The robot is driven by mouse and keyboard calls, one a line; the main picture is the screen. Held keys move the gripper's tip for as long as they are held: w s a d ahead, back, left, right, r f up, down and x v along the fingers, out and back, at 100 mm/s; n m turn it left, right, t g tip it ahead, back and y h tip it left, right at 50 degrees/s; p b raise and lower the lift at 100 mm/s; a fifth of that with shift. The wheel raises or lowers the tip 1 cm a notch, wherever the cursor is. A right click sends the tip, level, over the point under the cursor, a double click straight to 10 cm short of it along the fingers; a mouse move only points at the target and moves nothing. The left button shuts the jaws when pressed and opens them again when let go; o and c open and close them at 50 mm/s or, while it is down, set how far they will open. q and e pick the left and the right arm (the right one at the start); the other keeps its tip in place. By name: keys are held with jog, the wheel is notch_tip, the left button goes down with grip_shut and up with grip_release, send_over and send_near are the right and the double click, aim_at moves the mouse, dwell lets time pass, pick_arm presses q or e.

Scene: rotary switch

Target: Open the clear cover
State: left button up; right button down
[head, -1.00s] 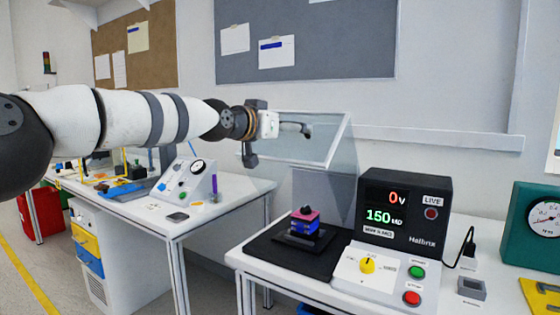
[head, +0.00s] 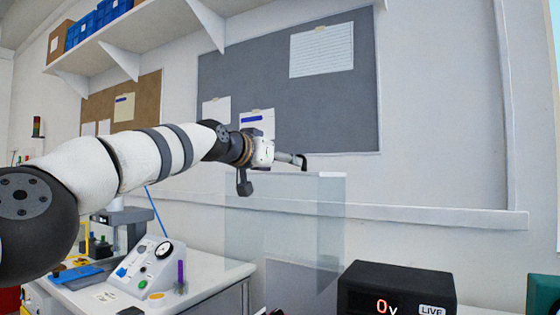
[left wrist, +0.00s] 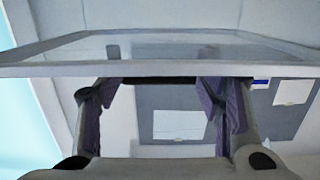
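The clear cover (head: 285,225) is a see-through box-like lid with a pale rim. It stands raised above the black power unit, and its upper edge is just under my left gripper. My left gripper (head: 302,162) reaches in from the left at that edge. In the left wrist view, its two fingers (left wrist: 165,85) are spread apart with nothing between them, and the rim of the cover (left wrist: 150,68) crosses in front of the fingertips. I cannot tell whether they touch it. The black unit (head: 395,290) shows only its top part, reading 0 V. My right gripper is not in view.
A second table (head: 205,290) with a sloped gauge box (head: 145,262) stands at the left. A grey notice board (head: 330,90) and a wall rail (head: 440,215) are behind. A shelf with blue bins (head: 85,30) hangs upper left.

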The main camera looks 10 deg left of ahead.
pick_arm(q)
jog(key=o, duration=0.6)
jog(key=shift+w+f, duration=0.35)
jog(key=shift+w, duration=0.05)
jog(key=shift+s+r, duration=0.1)
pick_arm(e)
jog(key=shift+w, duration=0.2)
pick_arm(q)
jog(key=shift+s+a+r, duration=0.15)
jog(key=shift+s+r, duration=0.1)
jog(key=shift+s, duration=0.15)
jog(key=v, duration=0.6)
jog(key=shift+s+a, duration=0.15)
jog(key=shift+s, duration=0.15)
jog(key=shift+f, duration=0.1)
